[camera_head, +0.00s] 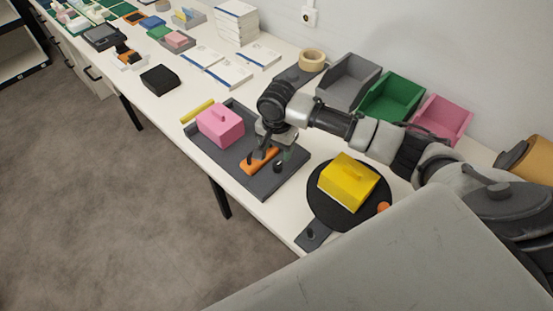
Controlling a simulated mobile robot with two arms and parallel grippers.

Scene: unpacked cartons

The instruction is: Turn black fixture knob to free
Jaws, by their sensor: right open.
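A dark grey fixture board (281,184) lies on the white table. A small black knob (278,167) stands upright on the board beside the orange bar. Another small dark knob (311,233) sits on a dark plate near the table's front edge; I cannot tell which knob the task means. My right gripper (260,153) points down over the orange bar, left of the nearer black knob. It is open; contact with the bar cannot be told. My left gripper is not in view.
A yellow block (348,181) sits on a round black disc (324,204) right of the board. Grey (347,83), green (391,98) and pink (441,116) bins stand behind my right arm. A black box (159,80) and paper stacks lie farther left.

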